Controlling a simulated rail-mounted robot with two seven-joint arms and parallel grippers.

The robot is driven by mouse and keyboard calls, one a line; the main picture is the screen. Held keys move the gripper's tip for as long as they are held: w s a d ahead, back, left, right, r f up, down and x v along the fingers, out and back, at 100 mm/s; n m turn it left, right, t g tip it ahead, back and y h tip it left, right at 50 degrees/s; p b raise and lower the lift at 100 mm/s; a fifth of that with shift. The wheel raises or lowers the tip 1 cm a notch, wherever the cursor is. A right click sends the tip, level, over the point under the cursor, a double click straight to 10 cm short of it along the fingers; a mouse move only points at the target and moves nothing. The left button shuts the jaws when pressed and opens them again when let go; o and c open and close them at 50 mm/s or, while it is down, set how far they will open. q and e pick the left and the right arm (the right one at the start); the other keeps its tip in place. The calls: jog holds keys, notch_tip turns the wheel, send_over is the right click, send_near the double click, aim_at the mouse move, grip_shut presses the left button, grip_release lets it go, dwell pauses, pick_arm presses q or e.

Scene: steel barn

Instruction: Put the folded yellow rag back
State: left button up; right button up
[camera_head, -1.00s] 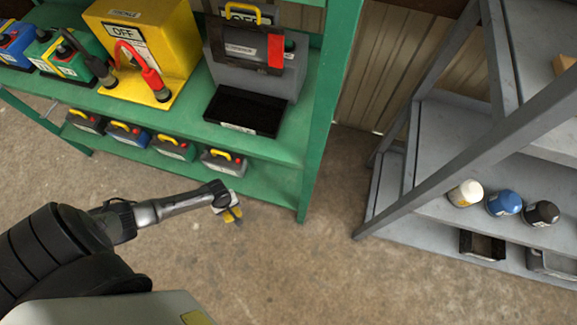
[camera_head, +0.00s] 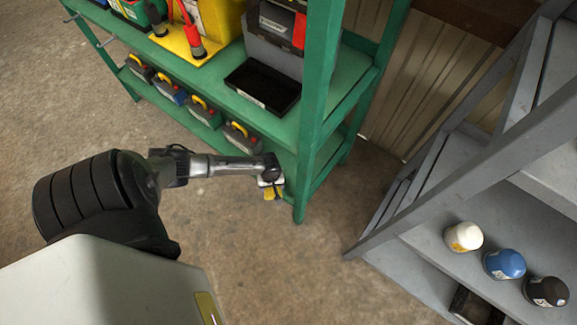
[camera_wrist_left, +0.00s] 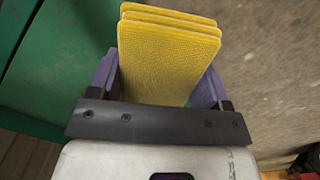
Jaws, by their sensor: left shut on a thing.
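The folded yellow rag (camera_wrist_left: 165,60) is a thick stack of layers, held between the two purple fingers of my left gripper in the left wrist view. In the head view my left gripper (camera_head: 272,184) is low beside the front right post of the green shelf rack (camera_head: 311,130), with a bit of yellow rag (camera_head: 273,194) showing under it. In the left wrist view a green panel (camera_wrist_left: 60,60) lies to the left of the rag. Whether the rag or gripper touches the rack cannot be told. My right gripper is not in view.
A black tray (camera_head: 262,87) and a grey case (camera_head: 276,40) sit on the green rack's upper shelf. Several small boxes with yellow handles (camera_head: 204,111) stand on its lower shelf. A grey shelf (camera_head: 430,240) at right holds white (camera_head: 464,237), blue (camera_head: 505,264) and black (camera_head: 546,291) capped containers. Floor between is clear.

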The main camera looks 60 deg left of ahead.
pick_arm(q)
jog(key=b, duration=0.4)
send_over(288, 174)
jog(key=s, duration=0.2)
jog(key=shift+w+d+f, duration=0.1)
jog(key=shift+d+f, duration=0.05)
jog(key=shift+d, duration=0.1)
jog(key=shift+w+a, duration=0.15)
jog(key=shift+w, duration=0.25)
jog(key=shift+w+a+b, duration=0.1)
jog(key=shift+w+b, duration=0.2)
jog(key=shift+b, duration=0.2)
notch_tip(288, 174, down, 2)
jog(key=b, duration=0.2)
jog(key=shift+w+a+f+b, duration=0.15)
jog(key=shift+f+b, duration=0.1)
jog(key=shift+b, duration=0.15)
jog(key=shift+f+b, duration=0.4)
jog(key=shift+b, duration=0.05)
jog(key=shift+r, duration=0.1)
jog(key=shift+f, duration=0.2)
jog(key=shift+f, duration=0.1)
